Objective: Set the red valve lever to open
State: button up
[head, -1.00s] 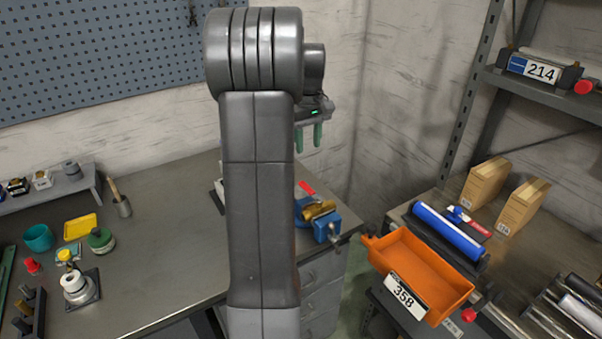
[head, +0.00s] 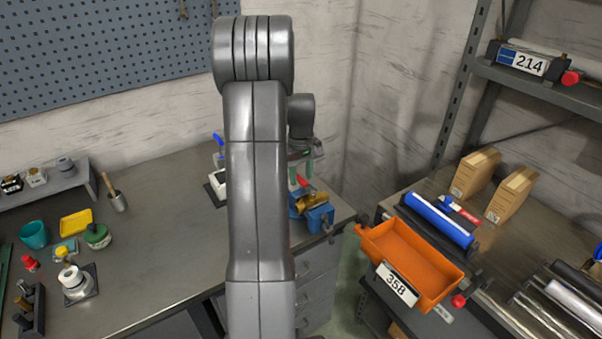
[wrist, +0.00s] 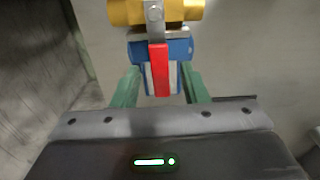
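The red valve lever (wrist: 160,72) shows in the wrist view, hanging from a silver plate on a brass valve body (wrist: 180,10). The valve is held in a blue vise (wrist: 180,48), which also shows in the head view (head: 318,216) at the right end of the workbench. My gripper (wrist: 161,78) is open. Its green fingers stand on either side of the lever in the picture, with gaps on both sides. Whether the lever lies between the fingertips in depth I cannot tell. In the head view my arm hides part of this area.
The workbench (head: 165,195) carries a teal cup (head: 34,235), a yellow tray (head: 76,222) and other small items at left. An orange bin (head: 410,262) sits on the bench at right. The wall (head: 330,80) is close behind the vise.

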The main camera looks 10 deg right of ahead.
jog(key=shift+c, duration=0.2)
grip_shut()
jog(key=shift+a, duration=0.1)
jog(key=n, duration=0.1)
jog(key=a+n+b, duration=0.1)
jog(key=n, duration=0.1)
jog(key=shift+s+a, duration=0.15)
jog(key=shift+s, duration=0.25)
jog(key=n, duration=0.1)
jog(key=s+a+n, duration=0.1)
jog(key=n, duration=0.1)
jog(key=n+b, duration=0.1)
jog(key=n, duration=0.1)
jog(key=shift+s+a, duration=0.25)
jog(key=shift+s, duration=0.15)
jog(key=s+n, duration=0.1)
jog(key=n, duration=0.2)
jog(key=s+n+b, duration=0.1)
jog(key=s+n, duration=0.1)
jog(key=n, duration=0.1)
jog(key=s+n, duration=0.1)
jog(key=n, duration=0.2)
jog(key=shift+s+a+n, duration=0.2)
jog(key=shift+s+n, duration=0.15)
jog(key=shift+n, duration=0.05)
